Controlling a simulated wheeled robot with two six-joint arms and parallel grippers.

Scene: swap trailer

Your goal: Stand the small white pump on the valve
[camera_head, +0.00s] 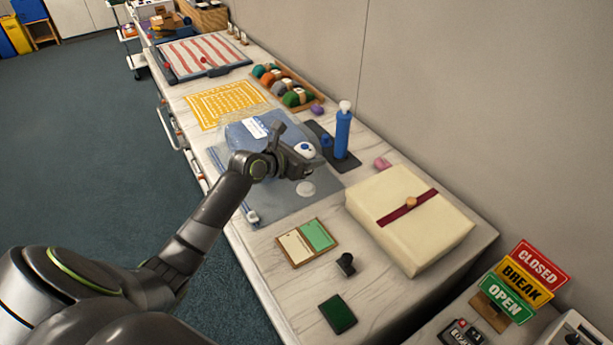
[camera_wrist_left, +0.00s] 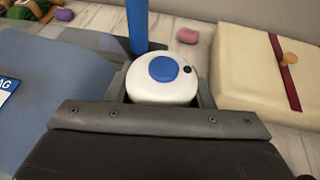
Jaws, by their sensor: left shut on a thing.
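The small white pump (camera_head: 304,149) is a rounded white body with a blue round top. My left gripper (camera_head: 298,162) is shut on it, above the grey-blue bag (camera_head: 272,208); its height above the bag is hard to tell. In the left wrist view the pump (camera_wrist_left: 162,92) sits between the two fingers, blue top toward the camera, its underside hidden. A flat white disc (camera_head: 306,188), apparently the valve, lies on the bag just in front of the gripper, apart from the pump in the picture. My right gripper is not in view.
A tall blue cylinder with a white cap (camera_head: 343,133) stands on a dark mat (camera_head: 340,161) behind the gripper. A cream box with a red band (camera_head: 405,235) is at the right. A green-and-cream card holder (camera_head: 306,243) and a black stamp (camera_head: 346,264) lie in front.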

